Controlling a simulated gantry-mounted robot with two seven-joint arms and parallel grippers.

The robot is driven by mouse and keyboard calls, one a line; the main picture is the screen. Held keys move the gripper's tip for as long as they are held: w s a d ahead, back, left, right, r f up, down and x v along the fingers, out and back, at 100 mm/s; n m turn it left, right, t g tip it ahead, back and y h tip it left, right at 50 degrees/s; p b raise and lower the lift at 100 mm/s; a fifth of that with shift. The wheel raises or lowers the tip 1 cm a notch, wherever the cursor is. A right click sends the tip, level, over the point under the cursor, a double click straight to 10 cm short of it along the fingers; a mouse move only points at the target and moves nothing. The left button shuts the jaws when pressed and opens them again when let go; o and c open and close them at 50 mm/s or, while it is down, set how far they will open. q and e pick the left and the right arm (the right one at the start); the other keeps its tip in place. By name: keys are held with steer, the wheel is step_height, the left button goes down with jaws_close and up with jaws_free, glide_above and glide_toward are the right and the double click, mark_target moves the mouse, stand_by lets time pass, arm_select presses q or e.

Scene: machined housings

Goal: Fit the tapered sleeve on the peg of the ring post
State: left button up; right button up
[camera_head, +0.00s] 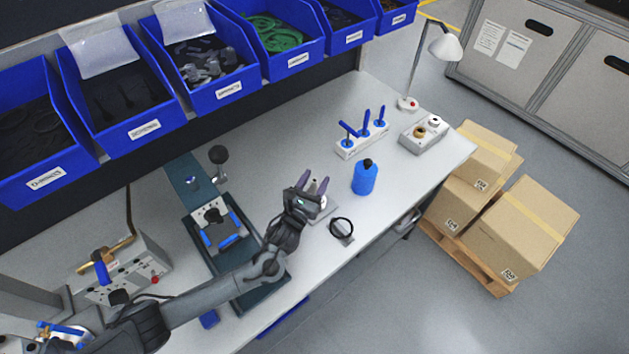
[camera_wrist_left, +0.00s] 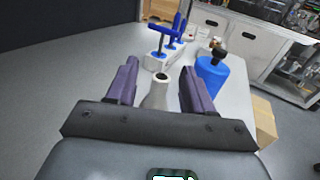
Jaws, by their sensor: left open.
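A pale grey tapered sleeve (camera_wrist_left: 158,94), narrow at its open top, stands upright on the bench ahead of my left gripper. In the head view it is partly hidden behind my left gripper, with a light part (camera_head: 323,205) showing beside the hand. My left gripper (camera_head: 313,183) is open; in the left wrist view its two purple fingers (camera_wrist_left: 160,80) are spread to either side of the sleeve, with gaps visible. A black ring on a small grey base (camera_head: 341,238) is just right of the gripper; it may be the ring post, but I cannot make out its peg. My right gripper is not in view.
A blue bottle (camera_head: 364,178) stands close right of the gripper. A white block with blue-handled tools (camera_head: 358,148) and a grey box (camera_head: 422,134) are farther back. A dark fixture (camera_head: 218,232) lies left. Blue bins (camera_head: 228,88) overhang the bench's rear.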

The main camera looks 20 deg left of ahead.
arm_select(q)
steer(key=shift+s, duration=0.55)
steer(key=s, duration=0.9)
steer(key=shift+s+a+p, duration=0.3)
steer(key=shift+s+p, duration=0.05)
steer(key=shift+p, duration=0.1)
